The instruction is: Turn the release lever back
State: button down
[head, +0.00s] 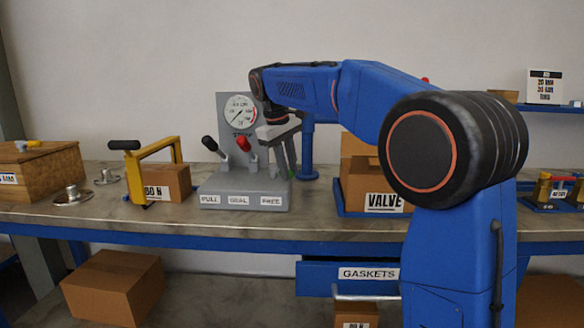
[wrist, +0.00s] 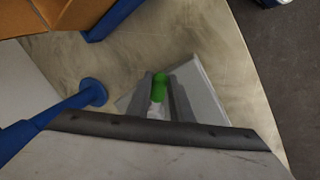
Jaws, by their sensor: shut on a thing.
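A grey lever stand (head: 240,197) with a round pressure gauge (head: 240,113) on its back plate stands on the bench. It has a black-knobbed lever (head: 211,144), a red-knobbed lever (head: 243,144) and a green-handled lever at its right, above the label FREE (head: 271,201). My gripper (head: 285,158) reaches down over the right side of the stand. In the wrist view my gripper (wrist: 160,92) is shut on the green handle (wrist: 159,86), which shows between the fingers. The fingers hide much of this lever in the head view.
A blue post (head: 308,148) stands close to the right of my gripper. Farther right are a cardboard box in a VALVE tray (head: 384,203). At left are a yellow frame with a black handle (head: 155,165), a small box (head: 166,183), metal flanges (head: 72,195) and a wooden crate (head: 45,171).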

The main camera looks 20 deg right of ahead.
jog(key=shift+s+a+m+g, duration=0.25)
jog(key=shift+a+m, duration=0.4)
jog(key=shift+m, duration=0.35)
jog(key=c, duration=1.6)
grip_release()
jog(key=shift+a+r, duration=0.1)
jog(key=v, duration=1.7)
jog(key=shift+w+a, duration=0.1)
jog(key=shift+a, duration=0.1)
